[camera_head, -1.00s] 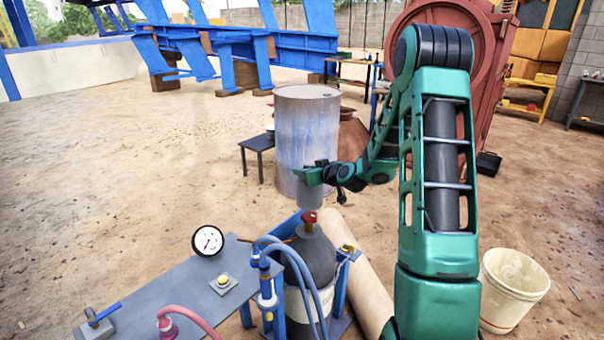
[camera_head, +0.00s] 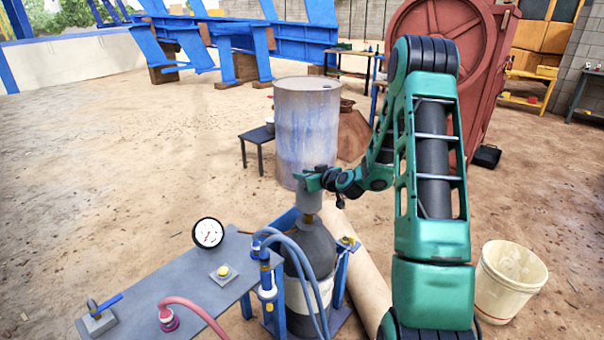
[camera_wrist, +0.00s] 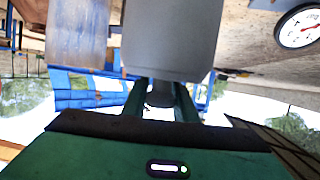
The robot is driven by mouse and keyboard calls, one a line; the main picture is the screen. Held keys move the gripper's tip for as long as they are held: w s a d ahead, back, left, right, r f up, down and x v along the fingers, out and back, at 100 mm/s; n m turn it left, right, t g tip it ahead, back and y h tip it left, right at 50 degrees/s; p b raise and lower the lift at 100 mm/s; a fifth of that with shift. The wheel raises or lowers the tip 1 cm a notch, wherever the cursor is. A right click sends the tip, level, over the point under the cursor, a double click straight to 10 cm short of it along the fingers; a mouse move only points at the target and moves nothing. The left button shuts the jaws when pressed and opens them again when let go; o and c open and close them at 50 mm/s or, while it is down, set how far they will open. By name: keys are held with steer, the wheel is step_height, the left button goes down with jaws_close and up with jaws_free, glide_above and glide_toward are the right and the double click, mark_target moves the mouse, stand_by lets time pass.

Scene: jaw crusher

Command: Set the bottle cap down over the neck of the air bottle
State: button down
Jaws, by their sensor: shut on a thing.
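The bottle cap (camera_head: 308,204) is a pale grey cylinder, held upright in my gripper (camera_head: 312,181), which is shut on it. In the wrist view the cap (camera_wrist: 175,42) fills the upper middle, beyond my gripper's fingers (camera_wrist: 160,98). The air bottle (camera_head: 312,250) is dark grey with a white band and stands upright in a blue frame. The cap is over the bottle's top and hides the red valve. A little of the brass-coloured neck (camera_head: 309,219) shows under the cap's lower rim. Whether the rim touches the bottle's shoulder cannot be told.
A grey bench (camera_head: 190,285) with a pressure gauge (camera_head: 208,233) stands left of the bottle. Blue hoses (camera_head: 296,262) loop close in front of the bottle. A large drum (camera_head: 305,130) stands behind. A white bucket (camera_head: 508,280) is at the right. Open sandy ground lies left.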

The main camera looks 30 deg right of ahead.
mark_target(318, 195)
step_height(318, 195, down, 7)
stand_by(1.0)
steer(key=shift+f, duration=0.1)
steer(key=c, duration=1.3)
jaws_free()
steer(key=shift+c, duration=0.2)
steer(key=v, duration=1)
steer(key=shift+s, duration=0.3)
